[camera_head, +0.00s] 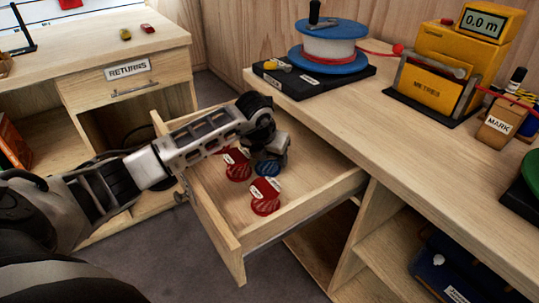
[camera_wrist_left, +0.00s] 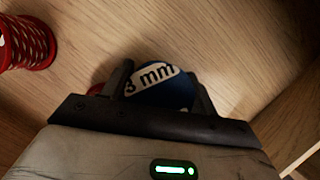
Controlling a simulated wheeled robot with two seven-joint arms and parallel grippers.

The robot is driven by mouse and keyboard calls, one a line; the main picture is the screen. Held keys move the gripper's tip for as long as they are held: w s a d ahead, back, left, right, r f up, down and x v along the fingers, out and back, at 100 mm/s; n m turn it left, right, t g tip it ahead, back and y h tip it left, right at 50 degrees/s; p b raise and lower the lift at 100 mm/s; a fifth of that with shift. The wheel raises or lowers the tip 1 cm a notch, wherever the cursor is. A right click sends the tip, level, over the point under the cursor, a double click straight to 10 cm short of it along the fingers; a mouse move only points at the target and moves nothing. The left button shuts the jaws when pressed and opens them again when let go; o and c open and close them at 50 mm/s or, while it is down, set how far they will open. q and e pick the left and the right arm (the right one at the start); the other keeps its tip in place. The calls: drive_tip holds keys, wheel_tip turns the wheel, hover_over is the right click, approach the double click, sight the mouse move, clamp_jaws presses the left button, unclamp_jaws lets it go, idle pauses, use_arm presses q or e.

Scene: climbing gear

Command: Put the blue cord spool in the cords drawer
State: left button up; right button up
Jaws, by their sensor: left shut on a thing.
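The cords drawer (camera_head: 212,212) is pulled open below the right-hand worktop. My left gripper (camera_head: 269,160) reaches down into it and is shut on the blue cord spool (camera_head: 266,169). In the left wrist view the blue spool (camera_wrist_left: 166,92), with a "3 mm" label, sits between the two fingers (camera_wrist_left: 162,88). The spool is within the drawer's walls, at or close to its floor; I cannot tell whether it touches. My right gripper is not in view.
A returns drawer (camera_head: 130,88) is shut at left. The worktop holds a large blue-white reel (camera_head: 328,48), a yellow meter (camera_head: 438,72) and a marker box (camera_head: 497,125). The drawer's front-right floor is bare.

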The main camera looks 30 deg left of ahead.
use_arm(q)
drive_tip(key=o, duration=0.8)
drive_tip(key=shift+c, duration=0.2)
drive_tip(key=shift+s+r, duration=0.1)
drive_tip(key=shift+r, duration=0.3)
drive_tip(key=p+v, duration=0.1)
drive_tip(key=v, duration=1)
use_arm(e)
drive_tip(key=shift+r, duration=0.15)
use_arm(q)
drive_tip(key=shift+s+r, duration=0.15)
